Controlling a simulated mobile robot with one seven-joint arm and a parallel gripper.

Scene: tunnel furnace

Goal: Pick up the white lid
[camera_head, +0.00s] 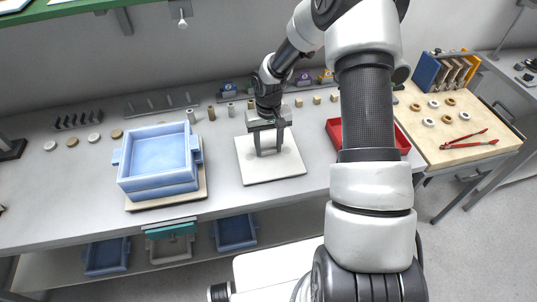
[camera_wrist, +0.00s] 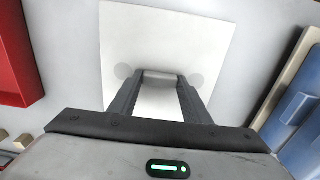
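The white lid (camera_head: 281,166) is a flat square plate on the grey workbench, in the middle of the head view. It also fills the upper middle of the wrist view (camera_wrist: 215,32), with two faint grey round marks on it. My gripper (camera_head: 268,152) points down over the lid's middle, its two fingers apart. In the wrist view a short pale bar (camera_wrist: 160,74), seemingly the lid's handle, spans the space between my fingertips. The fingers look close to or touching the bar's ends; I cannot tell if they grip it. The lid appears to lie flat.
A blue open box (camera_head: 158,188) stands left of the lid on a pale board. A red tray (camera_head: 333,132) lies to the right, partly behind my arm. Small cylinders and blocks line the bench's back. A wooden-topped table (camera_head: 440,141) with rings and red pliers is far right.

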